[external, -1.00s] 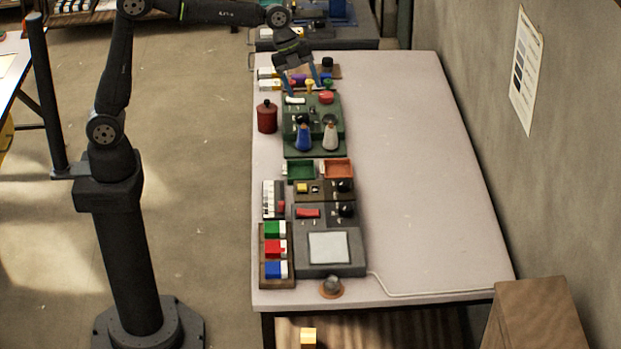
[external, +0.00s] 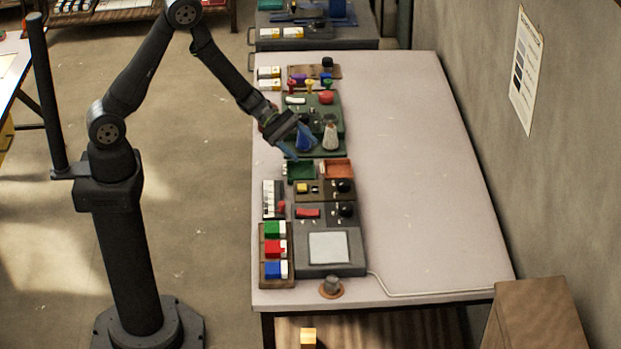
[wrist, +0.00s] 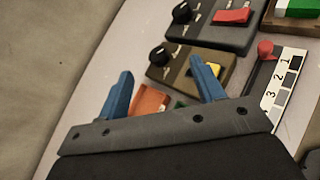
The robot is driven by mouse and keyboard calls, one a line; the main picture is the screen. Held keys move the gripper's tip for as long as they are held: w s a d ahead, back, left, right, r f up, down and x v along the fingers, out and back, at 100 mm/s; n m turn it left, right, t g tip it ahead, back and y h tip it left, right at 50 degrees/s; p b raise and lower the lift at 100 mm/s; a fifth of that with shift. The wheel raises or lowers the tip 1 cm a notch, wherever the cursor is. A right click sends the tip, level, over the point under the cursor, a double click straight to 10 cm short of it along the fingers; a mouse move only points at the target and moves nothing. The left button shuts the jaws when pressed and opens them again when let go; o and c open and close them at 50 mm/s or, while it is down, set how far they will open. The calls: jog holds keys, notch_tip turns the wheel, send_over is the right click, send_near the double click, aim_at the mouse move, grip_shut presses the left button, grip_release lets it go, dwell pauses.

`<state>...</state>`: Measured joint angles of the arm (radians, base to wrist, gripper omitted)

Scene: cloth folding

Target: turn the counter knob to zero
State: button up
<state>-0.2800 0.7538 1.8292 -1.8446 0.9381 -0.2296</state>
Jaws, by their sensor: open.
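No part is clearly labelled as the counter. A black knob (external: 344,186) sits on the small brown panel (external: 322,195) beside a yellow button; it also shows in the wrist view (wrist: 160,55). Another black knob (external: 347,210) sits on the grey panel (external: 318,268). A white strip with digits (wrist: 275,85) has a red knob (wrist: 265,49) beside it, near the digit 1. My gripper (external: 302,147) is open and empty, above the front of the green panel. In the wrist view its blue fingers (wrist: 162,80) are apart, clear of both black knobs. Pointer readings are too small to tell.
Green and orange trays (external: 337,169) lie between the green and brown panels. A pale cone (external: 330,136) stands on the green panel. A block rack (external: 275,256) stands at the near left. The table's right side is clear, except for a cable (external: 420,293).

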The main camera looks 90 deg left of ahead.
aim_at(343, 182)
jog(key=w+d+f+n, duration=0.2)
jog(key=w+f, duration=0.1)
jog(key=w, duration=0.1)
jog(key=w+d+f+n+y, duration=0.1)
jog(key=w+d+f, duration=0.1)
jog(key=w+f, duration=0.1)
jog(key=w+d+f+n+t, duration=0.1)
jog(key=w+d+f+n, duration=0.1)
jog(key=w, duration=0.3)
jog(key=shift+w+d+f+n, duration=0.3)
jog(key=shift+w+d+f, duration=0.05)
jog(key=shift+f, duration=0.3)
jog(key=c, duration=1)
